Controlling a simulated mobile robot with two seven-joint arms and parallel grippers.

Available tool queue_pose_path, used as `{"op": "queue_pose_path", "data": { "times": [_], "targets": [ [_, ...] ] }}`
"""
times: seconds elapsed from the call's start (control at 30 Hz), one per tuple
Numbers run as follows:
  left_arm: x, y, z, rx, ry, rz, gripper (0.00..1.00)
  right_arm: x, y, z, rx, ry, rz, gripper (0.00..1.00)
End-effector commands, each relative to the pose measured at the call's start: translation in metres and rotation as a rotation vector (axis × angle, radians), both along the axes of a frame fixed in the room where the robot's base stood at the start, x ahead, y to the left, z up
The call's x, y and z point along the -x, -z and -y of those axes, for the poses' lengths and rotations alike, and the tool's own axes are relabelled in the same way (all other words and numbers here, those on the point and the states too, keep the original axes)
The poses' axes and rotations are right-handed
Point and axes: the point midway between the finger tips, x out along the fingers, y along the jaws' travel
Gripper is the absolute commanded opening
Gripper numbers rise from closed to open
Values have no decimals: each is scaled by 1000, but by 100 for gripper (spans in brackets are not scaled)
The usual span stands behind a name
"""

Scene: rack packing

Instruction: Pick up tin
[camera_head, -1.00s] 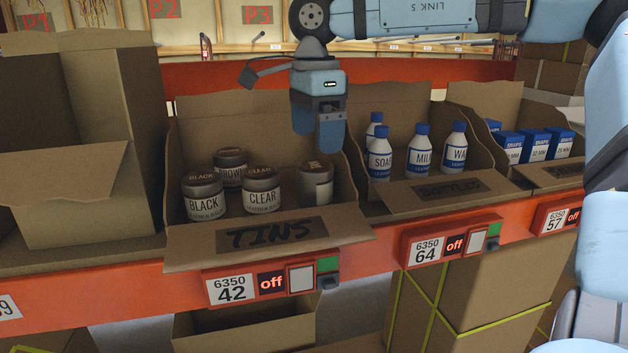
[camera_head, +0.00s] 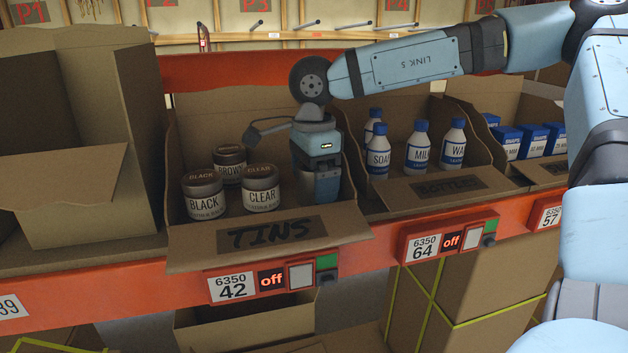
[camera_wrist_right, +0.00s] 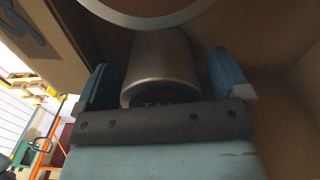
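The cardboard box marked TINS (camera_head: 190,240) holds several tins: a black one (camera_head: 204,197), a brown one (camera_head: 229,163) and a clear one (camera_head: 261,188). In the right wrist view that tin (camera_wrist_right: 160,72) is a grey cylinder between my two spread fingers (camera_wrist_right: 168,82). Gaps show on both sides of it, the wider one by the right finger. My left gripper is in neither view.
A box of bottles (camera_head: 440,190) stands to the right, with a box of small blue-and-white cartons (camera_head: 533,141) beyond it. A tall open carton (camera_head: 75,205) stands to the left. The TINS box walls are close around my right gripper.

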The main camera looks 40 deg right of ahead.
Motion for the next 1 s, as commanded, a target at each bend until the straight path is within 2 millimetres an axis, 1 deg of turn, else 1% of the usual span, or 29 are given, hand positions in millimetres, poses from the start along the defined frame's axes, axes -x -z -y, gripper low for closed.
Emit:
{"op": "queue_pose_path", "data": {
  "times": [0.03, 0.07, 0.1, 0.17, 0.2, 0.23, 0.5, 0.67, 0.77, 0.83, 0.97, 1.0],
  "targets": [
    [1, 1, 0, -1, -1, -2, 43, 0, 0, 0, 0, 0, 0, 83],
    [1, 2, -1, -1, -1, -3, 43, 0, 0, 0, 0, 0, 0, 76],
    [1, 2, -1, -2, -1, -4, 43, 0, 0, 0, 0, 0, 0, 67],
    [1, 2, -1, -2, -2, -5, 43, 0, 0, 0, 0, 0, 0, 53],
    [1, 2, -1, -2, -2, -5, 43, 0, 0, 0, 0, 0, 0, 44],
    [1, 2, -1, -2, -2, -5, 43, 0, 0, 0, 0, 0, 0, 40],
    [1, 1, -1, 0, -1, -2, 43, 0, -1, 0, 1, 0, 1, 41],
    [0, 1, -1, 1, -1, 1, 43, -1, -9, 0, 2, -1, 2, 41],
    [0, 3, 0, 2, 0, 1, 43, -1, -22, 0, 2, 0, 5, 41],
    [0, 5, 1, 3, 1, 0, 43, -1, -34, 0, 1, 1, 6, 41],
    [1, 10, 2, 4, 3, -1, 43, -1, -66, 0, 3, 1, 7, 41],
    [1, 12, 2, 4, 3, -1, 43, -1, -76, 0, 3, 1, 7, 41]
  ]
}}
